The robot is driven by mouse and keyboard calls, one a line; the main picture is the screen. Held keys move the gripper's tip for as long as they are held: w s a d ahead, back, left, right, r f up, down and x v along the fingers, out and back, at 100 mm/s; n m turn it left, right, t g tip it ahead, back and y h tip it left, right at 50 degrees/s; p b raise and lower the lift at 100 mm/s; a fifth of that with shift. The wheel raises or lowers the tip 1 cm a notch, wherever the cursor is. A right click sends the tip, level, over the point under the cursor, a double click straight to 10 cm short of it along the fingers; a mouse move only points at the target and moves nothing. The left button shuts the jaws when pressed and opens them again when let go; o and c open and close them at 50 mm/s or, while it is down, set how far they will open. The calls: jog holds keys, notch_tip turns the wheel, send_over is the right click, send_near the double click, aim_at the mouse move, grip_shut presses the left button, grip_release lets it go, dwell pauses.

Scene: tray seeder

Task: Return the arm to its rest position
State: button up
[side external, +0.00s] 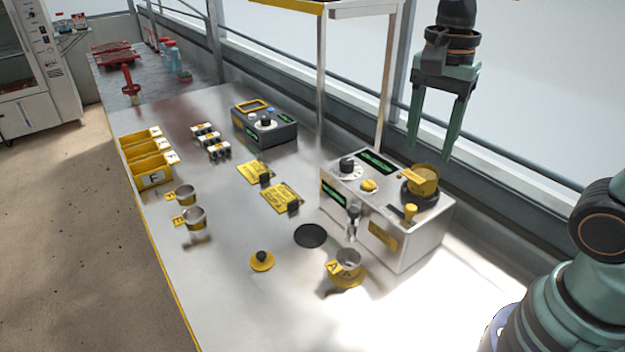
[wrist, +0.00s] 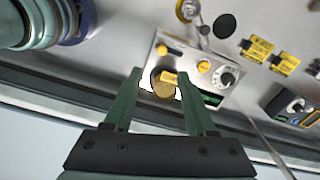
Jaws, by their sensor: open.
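My gripper (side external: 433,128) hangs high above the back right of the steel bench, its two green fingers pointing down. The fingers are apart with nothing between them. In the wrist view my gripper (wrist: 160,98) also shows open, with the machine's round yellow-capped part (wrist: 164,84) seen below and beyond the fingertips. In the side view that yellow-capped part (side external: 421,181) sits on top of the silver machine (side external: 385,215), apart from the fingers.
Cup A (side external: 348,262) stands on a yellow base in front of the machine. Two more cups (side external: 195,219), yellow bins (side external: 152,172), a dark control box (side external: 264,128) and yellow cards (side external: 282,197) are farther left. A tall frame post (side external: 320,85) rises left of my gripper. The front bench is mostly clear.

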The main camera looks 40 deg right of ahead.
jog(key=n+t, duration=0.2)
jog(key=n, duration=0.3)
jog(key=d+n+t, duration=0.1)
jog(key=n, duration=0.4)
jog(key=d+f+n+t, duration=0.1)
jog(key=n+t, duration=0.1)
jog(key=n, duration=0.3)
jog(key=shift+w+d+t, duration=0.2)
jog(key=shift+w+t, duration=0.05)
jog(key=shift+t, duration=0.05)
